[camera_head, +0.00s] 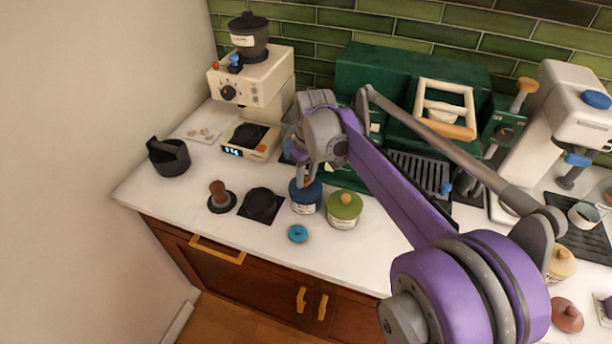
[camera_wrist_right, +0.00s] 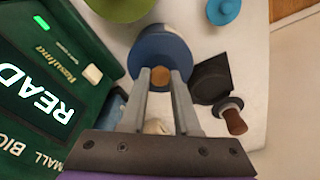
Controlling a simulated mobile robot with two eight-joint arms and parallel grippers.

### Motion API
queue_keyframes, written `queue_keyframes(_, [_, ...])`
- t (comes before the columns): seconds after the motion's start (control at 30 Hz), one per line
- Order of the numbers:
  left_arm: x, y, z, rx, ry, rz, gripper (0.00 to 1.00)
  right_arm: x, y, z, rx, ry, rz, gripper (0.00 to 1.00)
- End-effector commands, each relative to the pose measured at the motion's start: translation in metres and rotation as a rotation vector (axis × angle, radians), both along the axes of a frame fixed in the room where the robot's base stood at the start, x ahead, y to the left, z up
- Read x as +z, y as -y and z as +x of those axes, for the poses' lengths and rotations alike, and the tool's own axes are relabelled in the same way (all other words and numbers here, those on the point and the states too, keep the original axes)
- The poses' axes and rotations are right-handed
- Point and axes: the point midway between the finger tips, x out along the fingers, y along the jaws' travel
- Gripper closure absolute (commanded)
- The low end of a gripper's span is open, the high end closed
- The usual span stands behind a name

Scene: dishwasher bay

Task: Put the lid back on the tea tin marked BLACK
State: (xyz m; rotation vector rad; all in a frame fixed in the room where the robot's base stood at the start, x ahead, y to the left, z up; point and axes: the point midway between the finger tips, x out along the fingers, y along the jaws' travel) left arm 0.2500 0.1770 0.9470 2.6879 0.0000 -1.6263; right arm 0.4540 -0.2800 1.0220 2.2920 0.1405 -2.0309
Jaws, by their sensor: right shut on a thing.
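A dark blue tin (camera_head: 306,206) with a pale label stands upright on the counter; its label is too small to read. My right gripper (camera_head: 304,182) is above it, pointing down. In the right wrist view my right gripper (camera_wrist_right: 159,84) is shut on the wooden knob (camera_wrist_right: 160,75) of a dark blue lid (camera_wrist_right: 160,48). The lid is over the tin's top; I cannot tell whether it is fully seated. A green tin (camera_head: 342,216) with its green lid on stands just right. A small bright blue lid (camera_head: 298,233) lies on the counter in front. My left gripper is not in view.
A tamper (camera_head: 218,194) and a black mat (camera_head: 245,212) are left of the tins. A cream grinder (camera_head: 262,90) and green espresso machine (camera_head: 360,72) stand behind. A black container (camera_head: 170,160) is far left. The counter's front edge is near the bright blue lid.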

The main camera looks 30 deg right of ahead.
Motion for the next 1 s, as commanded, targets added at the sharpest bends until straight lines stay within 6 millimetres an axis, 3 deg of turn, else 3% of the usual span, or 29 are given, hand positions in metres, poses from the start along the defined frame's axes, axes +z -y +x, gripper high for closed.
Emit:
queue_keyframes(0.4, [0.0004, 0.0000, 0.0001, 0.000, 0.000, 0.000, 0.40, -0.0004, 0.0000, -0.0001, 0.000, 0.000, 0.000, 1.00])
queue_keyframes(0.43, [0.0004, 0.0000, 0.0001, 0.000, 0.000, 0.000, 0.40, -0.0004, 0.0000, -0.0001, 0.000, 0.000, 0.000, 0.68])
queue_keyframes(0.6, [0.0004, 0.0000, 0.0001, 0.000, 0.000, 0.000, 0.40, -0.0004, 0.0000, -0.0001, 0.000, 0.000, 0.000, 0.38])
queue_keyframes(0.83, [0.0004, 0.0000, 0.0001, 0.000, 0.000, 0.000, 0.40, -0.0004, 0.0000, -0.0001, 0.000, 0.000, 0.000, 0.35])
queue_keyframes(1.0, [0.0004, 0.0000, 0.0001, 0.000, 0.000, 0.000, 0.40, -0.0004, -0.0001, -0.0001, 0.000, 0.000, 0.000, 0.05])
